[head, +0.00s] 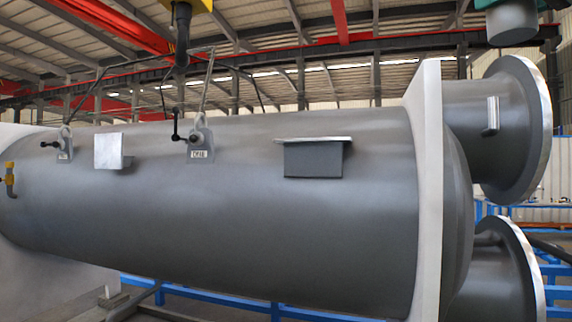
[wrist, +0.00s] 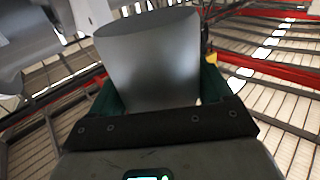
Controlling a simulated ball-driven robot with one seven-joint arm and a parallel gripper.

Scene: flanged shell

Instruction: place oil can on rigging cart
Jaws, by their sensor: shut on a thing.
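A plain grey, slightly tapered cylinder, which I take to be the oil can (wrist: 150,55), fills the upper middle of the wrist view. My gripper (wrist: 158,92) has dark green fingers on both sides of it and is shut on it. In the head view the can (head: 513,24) shows at the top right edge, with green parts of my gripper (head: 515,4) above it, cut off by the frame. The can is held in the air, high at the right. I cannot make out a rigging cart in either view.
A large grey flanged shell (head: 230,220) lies across the head view, with lugs and brackets on top. Two flanged nozzles (head: 515,130) stick out at its right. Blue rails (head: 200,293) run low behind it. Red crane beams (head: 110,25) cross the roof.

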